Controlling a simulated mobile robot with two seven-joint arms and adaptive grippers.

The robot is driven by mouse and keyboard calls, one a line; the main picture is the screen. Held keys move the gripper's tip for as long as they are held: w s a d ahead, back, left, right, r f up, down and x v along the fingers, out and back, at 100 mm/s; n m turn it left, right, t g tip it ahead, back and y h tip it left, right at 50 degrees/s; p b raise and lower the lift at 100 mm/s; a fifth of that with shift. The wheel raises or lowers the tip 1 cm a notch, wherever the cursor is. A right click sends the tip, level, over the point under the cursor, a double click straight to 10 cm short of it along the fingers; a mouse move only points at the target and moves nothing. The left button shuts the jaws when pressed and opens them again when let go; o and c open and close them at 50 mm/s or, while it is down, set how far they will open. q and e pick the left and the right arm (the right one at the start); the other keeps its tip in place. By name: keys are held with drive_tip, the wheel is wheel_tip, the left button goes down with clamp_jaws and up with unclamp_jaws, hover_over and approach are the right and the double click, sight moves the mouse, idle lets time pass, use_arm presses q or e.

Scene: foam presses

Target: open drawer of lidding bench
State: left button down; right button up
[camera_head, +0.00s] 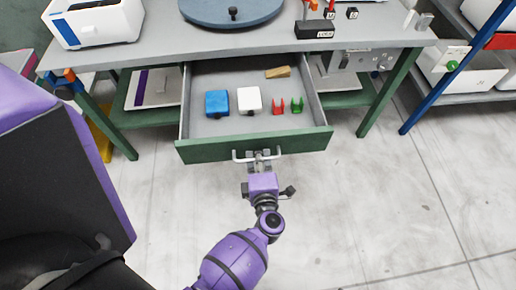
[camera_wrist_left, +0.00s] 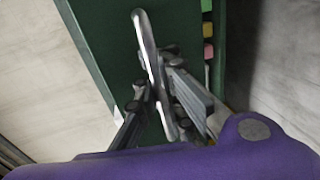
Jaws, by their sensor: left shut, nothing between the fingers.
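The lidding bench (camera_head: 350,30) has a grey top and green legs. Its drawer (camera_head: 200,149) has a green front and stands pulled out, with its inside showing. The silver bar handle (camera_head: 240,156) is on the middle of the drawer front; it also shows in the left wrist view (camera_wrist_left: 146,38). My left gripper (camera_head: 262,156) is at the handle, its fingers close beside the bar and overlapping it in view. The gripper is shut with nothing held; whether it touches the bar I cannot tell. My right gripper is not in view.
The drawer holds a blue block (camera_head: 217,103), a white block (camera_head: 249,100), red and green clips (camera_head: 278,107) and a wooden wedge (camera_head: 278,72). A blue turntable (camera_head: 225,10) and white bin (camera_head: 95,22) are on the bench. The floor in front is clear.

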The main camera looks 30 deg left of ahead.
use_arm(q)
drive_tip(key=shift+w+r, duration=0.2)
drive_tip(key=shift+r, duration=0.25)
drive_tip(key=c, duration=1.8)
unclamp_jaws()
drive_tip(key=shift+s+d+f, duration=0.1)
drive_tip(key=shift+s, duration=0.05)
drive_tip(key=shift+c, duration=0.2)
drive_tip(key=shift+f, duration=0.1)
